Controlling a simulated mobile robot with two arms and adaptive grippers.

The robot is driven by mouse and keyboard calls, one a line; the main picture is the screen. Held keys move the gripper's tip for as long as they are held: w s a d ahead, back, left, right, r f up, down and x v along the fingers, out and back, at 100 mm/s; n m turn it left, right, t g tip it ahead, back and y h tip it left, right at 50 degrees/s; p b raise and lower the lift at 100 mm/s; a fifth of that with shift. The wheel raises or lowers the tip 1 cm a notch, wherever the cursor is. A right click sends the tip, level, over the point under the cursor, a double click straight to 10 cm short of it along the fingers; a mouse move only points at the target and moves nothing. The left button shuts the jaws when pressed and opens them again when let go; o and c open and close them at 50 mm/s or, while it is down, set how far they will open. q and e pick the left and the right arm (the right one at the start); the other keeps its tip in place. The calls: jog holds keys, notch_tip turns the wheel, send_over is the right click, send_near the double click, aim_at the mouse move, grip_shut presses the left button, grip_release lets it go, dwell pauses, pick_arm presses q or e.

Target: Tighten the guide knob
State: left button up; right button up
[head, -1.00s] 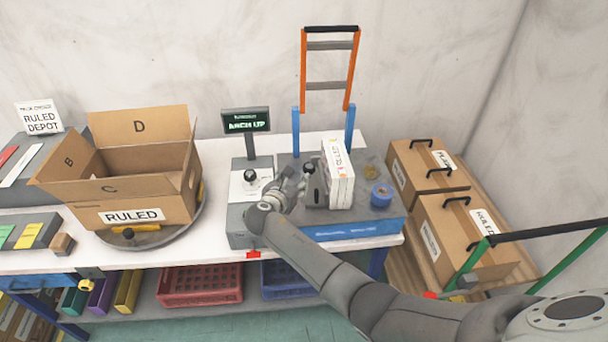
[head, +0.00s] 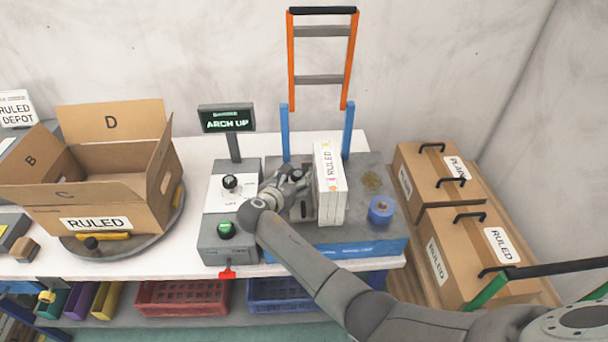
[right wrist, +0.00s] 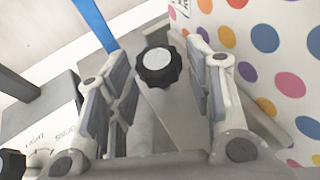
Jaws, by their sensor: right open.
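The guide knob (right wrist: 158,67), black and fluted with a pale cap, shows in the right wrist view between and beyond the fingers of my right gripper (right wrist: 158,100). The fingers stand apart on either side of it, with no contact visible. In the head view my right gripper (head: 292,192) is at the left side of the white spotted stack marked RULED (head: 329,190), and only a dark part of the knob (head: 297,177) shows past it. My left gripper is not in view.
Left of the gripper is a control box with a black dial (head: 231,183) and a green button (head: 226,228). A display (head: 227,118) reads ARCH UP. Blue tape (head: 381,209) lies right of the stack. An open carton (head: 110,215) stands at the left.

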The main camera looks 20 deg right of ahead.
jog(key=shift+w+d+f, duration=0.1)
jog(key=shift+w+d, duration=0.05)
jog(key=shift+a+r, duration=0.2)
jog(key=shift+s+a, duration=0.1)
jog(key=shift+s, duration=0.1)
jog(key=c, duration=0.5)
jog(key=shift+c, duration=1.2)
jog(key=shift+w+m+g+h+b, duration=0.15)
jog(key=shift+m+g+h+b, duration=0.3)
jog(key=shift+b, duration=0.25)
jog(key=m+g+h+b, duration=0.1)
jog(key=m+g+b, duration=0.1)
jog(key=b, duration=0.3)
jog(key=m+g+h+b, duration=0.1)
jog(key=m+g+b, duration=0.1)
jog(key=b, duration=0.3)
jog(key=w+m+g+h+b, duration=0.1)
jog(key=m+g+b, duration=0.1)
jog(key=b, duration=0.4)
jog(key=shift+w+a+f, duration=0.1)
jog(key=shift+a+f, duration=0.15)
jog(key=shift+a, duration=0.05)
jog(key=shift+r+m+g+h+b, duration=0.2)
jog(key=shift+m+g+b, duration=0.25)
jog(key=shift+b, duration=1)
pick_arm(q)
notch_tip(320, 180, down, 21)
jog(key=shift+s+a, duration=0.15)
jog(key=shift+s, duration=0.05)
